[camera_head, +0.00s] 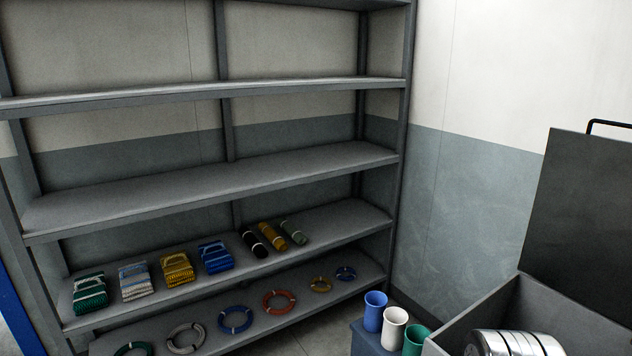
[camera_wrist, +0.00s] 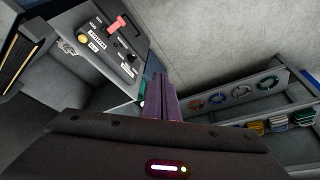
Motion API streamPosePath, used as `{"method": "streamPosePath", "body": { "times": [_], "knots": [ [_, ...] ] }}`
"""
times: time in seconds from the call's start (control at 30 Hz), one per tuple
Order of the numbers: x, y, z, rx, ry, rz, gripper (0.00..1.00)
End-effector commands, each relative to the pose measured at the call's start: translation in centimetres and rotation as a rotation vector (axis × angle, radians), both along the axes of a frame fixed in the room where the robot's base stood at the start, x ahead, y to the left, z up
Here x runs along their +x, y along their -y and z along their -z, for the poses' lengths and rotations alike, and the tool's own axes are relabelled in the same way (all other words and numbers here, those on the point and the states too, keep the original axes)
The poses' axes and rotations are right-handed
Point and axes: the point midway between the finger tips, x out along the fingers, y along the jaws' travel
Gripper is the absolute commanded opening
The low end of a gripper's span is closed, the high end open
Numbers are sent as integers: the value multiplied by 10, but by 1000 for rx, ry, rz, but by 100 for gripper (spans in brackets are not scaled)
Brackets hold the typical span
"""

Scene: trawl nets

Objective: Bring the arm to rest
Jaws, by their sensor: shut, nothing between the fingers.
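My gripper (camera_wrist: 161,82) shows only in the wrist view, at the middle. Its two purple fingers lie together, shut and empty, and they hold nothing. The dark wrist body fills the bottom of that view. No part of the arm shows in the head view, so the arm's overall pose is hidden.
The grey shelf unit (camera_head: 215,187) carries folded nets (camera_head: 177,269), rolls (camera_head: 273,236) and rope rings (camera_head: 279,302). Cups (camera_head: 395,327) and an open grey bin (camera_head: 570,312) stand at right. The wrist view shows a control panel (camera_wrist: 92,62) with a red lever (camera_wrist: 118,24).

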Motion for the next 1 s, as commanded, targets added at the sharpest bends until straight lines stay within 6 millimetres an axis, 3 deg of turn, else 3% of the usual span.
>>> {"method": "streamPosePath", "body": {
  "times": [0.1, 0.27, 1.0],
  "knots": [
    [-1, -17, -22, -10, 76, -60, 0],
    [-4, -34, -40, -13, 141, -121, 0],
    [-4, -39, -40, -11, 141, -138, 0]
  ]
}}
